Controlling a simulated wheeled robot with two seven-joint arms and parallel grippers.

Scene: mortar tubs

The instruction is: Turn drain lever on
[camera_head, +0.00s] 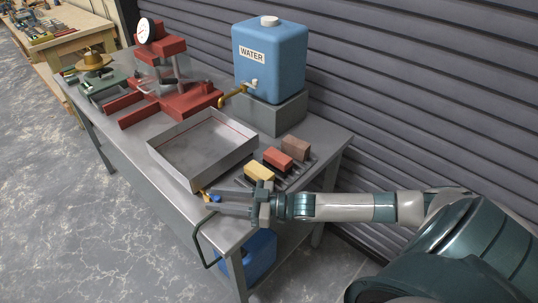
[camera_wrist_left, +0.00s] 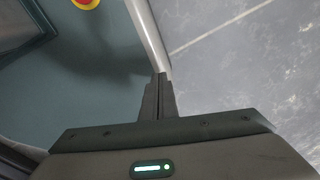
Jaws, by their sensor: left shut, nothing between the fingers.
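The metal tray (camera_head: 185,172) sits on the bench, and a small brass drain valve (camera_head: 204,194) shows at its front corner. A small blue drain lever (camera_head: 215,198) is beside the valve. My right gripper (camera_head: 208,202) reaches in from the right with its fingers apart, and the blue lever shows between them near the tips. I cannot tell whether a finger touches it. Part of the valve is hidden by the fingers. My left gripper (camera_wrist_left: 159,76) is shut and empty in the left wrist view, beside my own body and above the floor.
A blue water tank (camera_head: 270,60) with a brass tap (camera_head: 233,95) stands on a grey block behind the tray. Three brushes (camera_head: 285,160) lie right of the tray. A red press (camera_head: 175,100) stands behind left. A blue tub (camera_head: 260,253) sits under the bench.

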